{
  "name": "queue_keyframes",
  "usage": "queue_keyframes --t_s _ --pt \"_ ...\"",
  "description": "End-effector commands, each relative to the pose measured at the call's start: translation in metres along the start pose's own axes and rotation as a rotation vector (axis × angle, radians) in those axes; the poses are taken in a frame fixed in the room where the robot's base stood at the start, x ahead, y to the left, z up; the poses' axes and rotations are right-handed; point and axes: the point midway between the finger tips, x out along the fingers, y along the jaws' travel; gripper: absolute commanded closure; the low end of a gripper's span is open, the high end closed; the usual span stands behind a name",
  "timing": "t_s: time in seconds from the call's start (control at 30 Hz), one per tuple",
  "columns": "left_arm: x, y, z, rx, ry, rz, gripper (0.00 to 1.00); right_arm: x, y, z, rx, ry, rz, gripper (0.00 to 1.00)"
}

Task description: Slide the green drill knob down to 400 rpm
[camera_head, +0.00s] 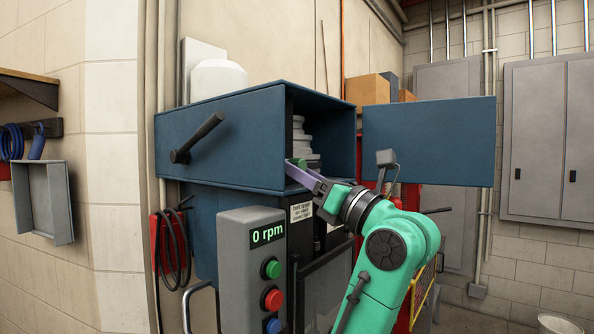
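The grey control box (243,274) of the drill stands at the lower middle of the head view. Its display (267,233) reads "0 rpm". A round green knob or button (272,268) sits on its right face, above a red one and a blue one. I see no separate green slider. My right gripper (298,171), with purple and grey fingers, is at the opening of the blue drill housing (222,140), above and right of the green knob and apart from it. Its finger gap is unclear from this angle. My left gripper is not in view.
The housing's blue door (428,142) stands open to the right, behind my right arm. Grey stepped pulleys (300,135) show inside the housing. A black lever (196,138) sticks out of its front. Grey wall cabinets (549,140) stand at the far right.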

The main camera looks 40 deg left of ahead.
Motion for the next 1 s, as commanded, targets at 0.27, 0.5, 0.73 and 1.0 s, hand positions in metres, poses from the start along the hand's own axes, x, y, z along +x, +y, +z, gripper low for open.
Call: queue_keyframes --t_s 0.27,0.5,0.73,1.0 --pt "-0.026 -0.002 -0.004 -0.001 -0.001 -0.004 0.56 0.016 -0.001 0.001 0.0 0.0 -0.001 1.0" --pt "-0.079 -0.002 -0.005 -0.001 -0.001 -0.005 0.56 0.04 -0.002 0.003 0.0 0.001 -0.002 1.0" --pt "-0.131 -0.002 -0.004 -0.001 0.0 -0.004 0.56 0.059 -0.003 0.005 0.001 0.001 -0.003 1.0" --pt "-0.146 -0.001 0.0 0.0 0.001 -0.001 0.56 0.061 -0.003 0.005 0.001 0.0 -0.003 1.0"
